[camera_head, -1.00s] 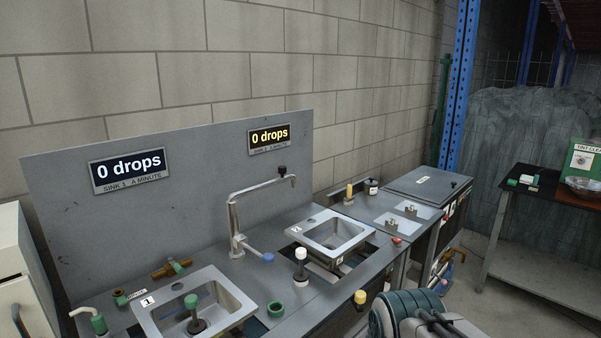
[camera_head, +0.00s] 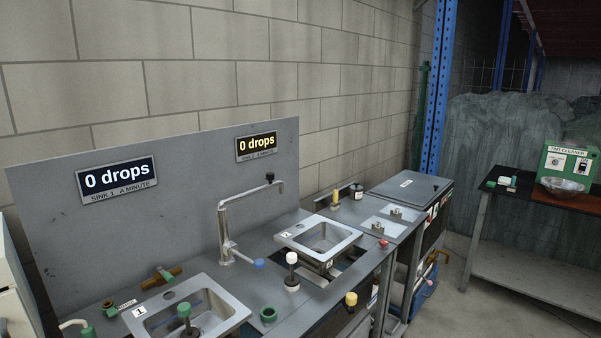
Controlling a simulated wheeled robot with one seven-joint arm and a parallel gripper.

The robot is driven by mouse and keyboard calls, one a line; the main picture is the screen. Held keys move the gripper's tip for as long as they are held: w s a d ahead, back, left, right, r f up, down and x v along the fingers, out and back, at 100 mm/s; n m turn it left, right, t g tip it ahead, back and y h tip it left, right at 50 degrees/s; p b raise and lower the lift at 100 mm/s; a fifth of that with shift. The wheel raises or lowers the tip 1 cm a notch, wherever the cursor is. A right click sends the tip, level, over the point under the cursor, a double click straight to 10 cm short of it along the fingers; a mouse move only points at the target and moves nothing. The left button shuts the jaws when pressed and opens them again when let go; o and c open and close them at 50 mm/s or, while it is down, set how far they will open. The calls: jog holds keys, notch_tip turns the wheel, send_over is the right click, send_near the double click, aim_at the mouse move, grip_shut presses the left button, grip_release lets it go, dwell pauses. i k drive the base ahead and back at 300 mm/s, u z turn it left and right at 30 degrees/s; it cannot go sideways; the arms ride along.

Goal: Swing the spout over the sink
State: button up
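The metal spout (camera_head: 247,194) rises from a tap on the grey counter and bends over toward the right, with a black knob near its far end. A blue-tipped lever (camera_head: 258,263) sticks out at its foot. The spout's tip is at the back left of the sink marked 2 (camera_head: 325,236); I cannot tell whether it is above the basin. The sink marked 1 (camera_head: 228,320) is at the lower left, cut off by the frame, with a green-topped plug handle (camera_head: 184,311) in it. My gripper is not in view.
Two signs (camera_head: 118,179) (camera_head: 256,146) on the back panel read 0 drops. A white-topped post (camera_head: 291,258), a green ring (camera_head: 268,314) and a yellow knob (camera_head: 351,299) are along the front. A side table (camera_head: 530,258) with a green box stands at right, across open floor (camera_head: 440,315).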

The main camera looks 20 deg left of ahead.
aim_at(269, 177)
jog(key=i, duration=0.9)
jog(key=u, duration=1.05)
jog(key=i, duration=0.75)
jog(key=u, duration=0.8)
